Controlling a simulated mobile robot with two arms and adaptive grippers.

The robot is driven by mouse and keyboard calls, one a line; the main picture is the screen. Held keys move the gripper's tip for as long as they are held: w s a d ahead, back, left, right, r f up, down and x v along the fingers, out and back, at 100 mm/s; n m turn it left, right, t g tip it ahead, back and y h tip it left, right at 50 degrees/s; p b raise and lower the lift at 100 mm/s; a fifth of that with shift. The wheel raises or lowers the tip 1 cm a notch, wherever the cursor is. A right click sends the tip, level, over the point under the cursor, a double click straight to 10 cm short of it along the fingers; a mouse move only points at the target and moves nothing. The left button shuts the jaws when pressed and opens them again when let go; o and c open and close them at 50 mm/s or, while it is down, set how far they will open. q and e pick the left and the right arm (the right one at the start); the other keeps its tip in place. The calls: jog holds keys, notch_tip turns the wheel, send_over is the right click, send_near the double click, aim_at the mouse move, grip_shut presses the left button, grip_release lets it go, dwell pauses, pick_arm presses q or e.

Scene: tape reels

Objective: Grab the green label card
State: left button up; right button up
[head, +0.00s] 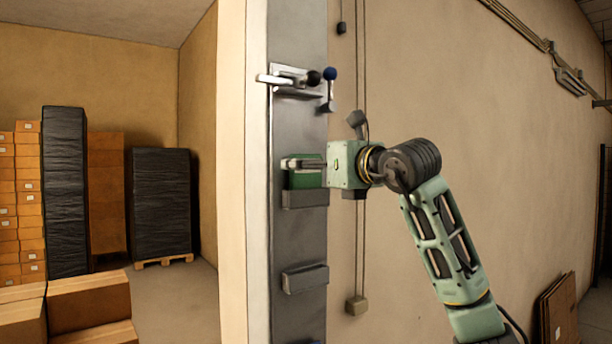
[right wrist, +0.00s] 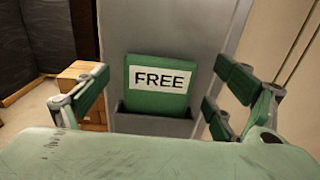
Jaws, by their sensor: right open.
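The green label card (right wrist: 158,102) stands upright in a dark grey holder (right wrist: 152,123) on a grey metal panel, with a white strip reading "FREE". In the head view the card (head: 306,181) shows as a green patch above its holder (head: 305,198), partly hidden by my right gripper (head: 289,163). In the right wrist view my right gripper (right wrist: 158,92) is open, its fingers on either side of the card with visible gaps. Contact cannot be made out. My left gripper is in neither view.
A lower holder (head: 305,278) on the panel (head: 290,235) looks empty. Above are a latch handle (head: 275,80) and a blue-knobbed lever (head: 330,90). Cables hang on the wall to the right. Boxes and wrapped stacks (head: 160,200) stand far left.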

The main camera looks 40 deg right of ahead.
jog(key=shift+c, duration=0.4)
jog(key=c, duration=1.2)
jog(key=shift+o, duration=0.2)
jog(key=shift+r, duration=0.1)
